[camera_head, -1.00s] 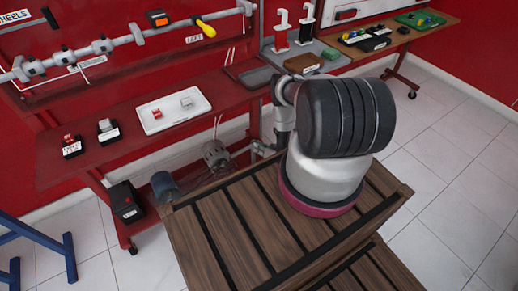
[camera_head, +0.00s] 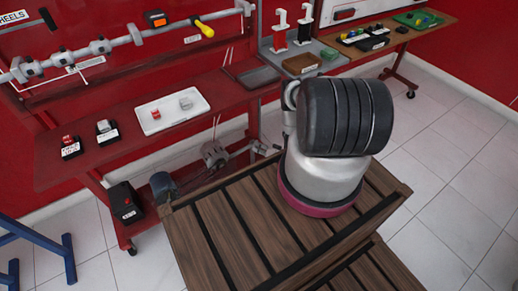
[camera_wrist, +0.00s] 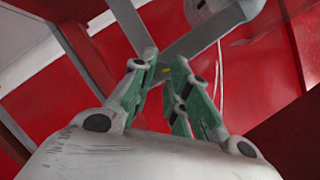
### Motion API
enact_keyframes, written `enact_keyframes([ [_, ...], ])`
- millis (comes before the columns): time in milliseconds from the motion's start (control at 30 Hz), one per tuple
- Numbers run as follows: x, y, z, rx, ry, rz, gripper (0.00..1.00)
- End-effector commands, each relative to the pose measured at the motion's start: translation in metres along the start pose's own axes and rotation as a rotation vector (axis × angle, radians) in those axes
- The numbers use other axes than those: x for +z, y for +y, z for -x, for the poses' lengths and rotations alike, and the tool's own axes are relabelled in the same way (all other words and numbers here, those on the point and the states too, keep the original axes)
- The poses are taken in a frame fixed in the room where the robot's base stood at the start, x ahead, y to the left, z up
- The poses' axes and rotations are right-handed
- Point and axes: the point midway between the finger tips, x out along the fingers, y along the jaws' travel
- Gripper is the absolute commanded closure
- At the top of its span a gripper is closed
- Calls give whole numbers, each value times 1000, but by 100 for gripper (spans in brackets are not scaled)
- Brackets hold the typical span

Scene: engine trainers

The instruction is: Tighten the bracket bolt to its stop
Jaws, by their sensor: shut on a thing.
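My gripper (camera_wrist: 166,62) shows in the wrist view, its two green-padded fingers converging. Grey metal bars (camera_wrist: 205,33), probably the bracket, meet just beyond the fingertips. How far the bolt is seated cannot be seen. In the head view my arm blocks much of the area by the bench's right end, and the fingertips cannot be made out.
A red bench (camera_head: 60,170) runs along the wall, with a white tray (camera_head: 150,122) on top. Below it are a metal unit (camera_head: 212,153), a blue-grey cylinder (camera_head: 163,186) and a black box (camera_head: 124,201). A blue stand (camera_head: 40,240) is at left. Tiled floor is clear at right.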

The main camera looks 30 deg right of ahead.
Motion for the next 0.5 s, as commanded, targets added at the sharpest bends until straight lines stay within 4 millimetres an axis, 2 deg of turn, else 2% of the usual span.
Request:
enact_keyframes([
  [100,0,0,0,2,1,0,100],
  [133,0,1,0,2,1,0,80],
  [233,0,0,0,2,1,0,62],
  [500,0,0,0,1,1,1,62],
])
